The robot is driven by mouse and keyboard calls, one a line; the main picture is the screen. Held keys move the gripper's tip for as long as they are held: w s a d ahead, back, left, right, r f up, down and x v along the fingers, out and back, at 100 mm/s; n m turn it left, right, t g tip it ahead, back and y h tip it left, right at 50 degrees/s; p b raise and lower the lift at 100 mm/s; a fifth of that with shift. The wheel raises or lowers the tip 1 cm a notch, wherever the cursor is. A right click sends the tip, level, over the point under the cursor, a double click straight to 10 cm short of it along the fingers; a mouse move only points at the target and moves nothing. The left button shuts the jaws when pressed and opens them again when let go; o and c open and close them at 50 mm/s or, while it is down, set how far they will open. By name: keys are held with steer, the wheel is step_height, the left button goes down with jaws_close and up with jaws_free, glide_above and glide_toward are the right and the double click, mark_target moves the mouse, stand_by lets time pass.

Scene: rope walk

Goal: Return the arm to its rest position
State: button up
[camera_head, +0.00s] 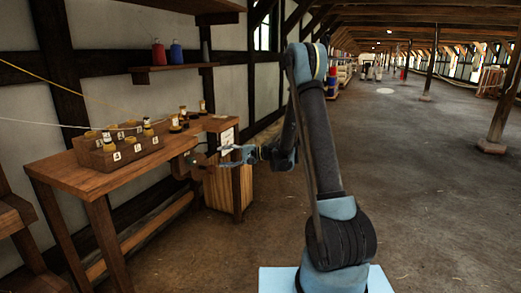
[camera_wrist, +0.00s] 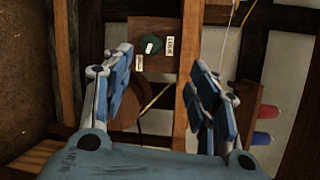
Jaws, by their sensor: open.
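My arm, dark grey with light blue joints, rises from the light blue base and bends over at the top. My gripper (camera_head: 222,157) hangs at its end, by the right end of the wooden workbench (camera_head: 95,180). In the wrist view the two blue fingers of my gripper (camera_wrist: 160,85) stand wide apart with nothing held between them. Whether the fingertips touch anything cannot be told.
On the bench stands a wooden rack (camera_head: 118,150) with several labelled compartments and small bottles. A wall shelf (camera_head: 175,67) holds a red spool (camera_head: 159,53) and a blue spool (camera_head: 176,52). A wooden cabinet (camera_head: 222,187) stands at the bench's right. The floor on the right is open, with posts (camera_head: 505,100).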

steer(key=s+d+r+n+t+h, duration=0.1)
steer(key=s+d+r+h, duration=0.25)
steer(key=s+d, duration=0.5)
steer(key=s+d+r+n+h, duration=0.15)
steer(key=s+d+h, duration=0.25)
steer(key=s+d, duration=0.4)
steer(key=s+d+f+h, duration=0.3)
steer(key=s+d+h, duration=0.1)
steer(key=s+d, duration=0.6)
steer(key=s+d+f+h, duration=0.4)
steer(key=s+d, duration=0.6)
steer(key=s, duration=0.4)
steer(key=shift+d+f+n+h, duration=0.15)
steer(key=shift+f+n+h, duration=0.05)
steer(key=shift+n+h, duration=0.3)
steer(key=shift+w+f, duration=0.2)
steer(key=shift+w, duration=0.25)
steer(key=shift+c, duration=0.6)
